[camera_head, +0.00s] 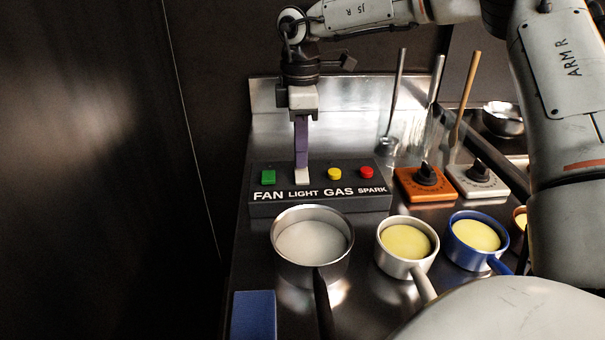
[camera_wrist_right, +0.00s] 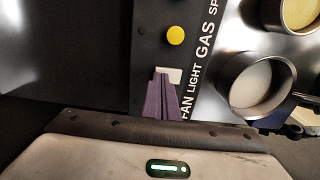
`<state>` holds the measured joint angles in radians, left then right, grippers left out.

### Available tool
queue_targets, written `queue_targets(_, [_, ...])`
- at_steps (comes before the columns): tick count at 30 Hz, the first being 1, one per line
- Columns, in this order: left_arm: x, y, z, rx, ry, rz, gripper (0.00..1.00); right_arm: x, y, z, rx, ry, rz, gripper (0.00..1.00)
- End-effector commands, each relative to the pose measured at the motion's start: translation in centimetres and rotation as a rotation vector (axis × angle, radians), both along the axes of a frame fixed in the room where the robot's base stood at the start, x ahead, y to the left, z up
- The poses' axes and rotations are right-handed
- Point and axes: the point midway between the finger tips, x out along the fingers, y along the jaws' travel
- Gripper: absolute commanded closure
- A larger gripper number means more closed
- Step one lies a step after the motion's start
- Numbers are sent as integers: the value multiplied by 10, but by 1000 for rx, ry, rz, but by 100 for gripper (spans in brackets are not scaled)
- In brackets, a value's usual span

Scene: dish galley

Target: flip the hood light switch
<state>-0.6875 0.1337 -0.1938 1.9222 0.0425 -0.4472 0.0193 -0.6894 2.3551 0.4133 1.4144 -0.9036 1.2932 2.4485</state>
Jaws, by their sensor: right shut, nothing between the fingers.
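The dark switch box (camera_head: 325,205) stands at the back of the counter with a row of switches labelled FAN, LIGHT, GAS and SPARK. The white light switch (camera_head: 302,175) is above the word LIGHT. My right gripper (camera_head: 302,165) points down with its purple fingers together, empty, tips at the top of the white switch. In the right wrist view the fingertips (camera_wrist_right: 163,76) overlap part of the white switch (camera_wrist_right: 172,74). I cannot tell whether they touch it or hover just above. My left gripper is not in view.
The green FAN button (camera_head: 268,177), yellow GAS button (camera_head: 334,173) and red SPARK button (camera_head: 366,172) flank the switch. In front stand a steel pot (camera_head: 275,252), a cream pan (camera_head: 391,264) and a blue pan (camera_head: 462,256). Orange (camera_head: 408,190) and white (camera_head: 482,191) dial boxes sit right.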

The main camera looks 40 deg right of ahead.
Motion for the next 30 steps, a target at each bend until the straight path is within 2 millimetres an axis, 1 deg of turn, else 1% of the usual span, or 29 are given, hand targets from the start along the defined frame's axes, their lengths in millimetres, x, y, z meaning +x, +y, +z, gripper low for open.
queue_targets(23, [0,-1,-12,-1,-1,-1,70,0,0,-13,0,0,0,100])
queue_targets(30, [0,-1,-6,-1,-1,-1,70,0,0,-4,-1,0,0,100])
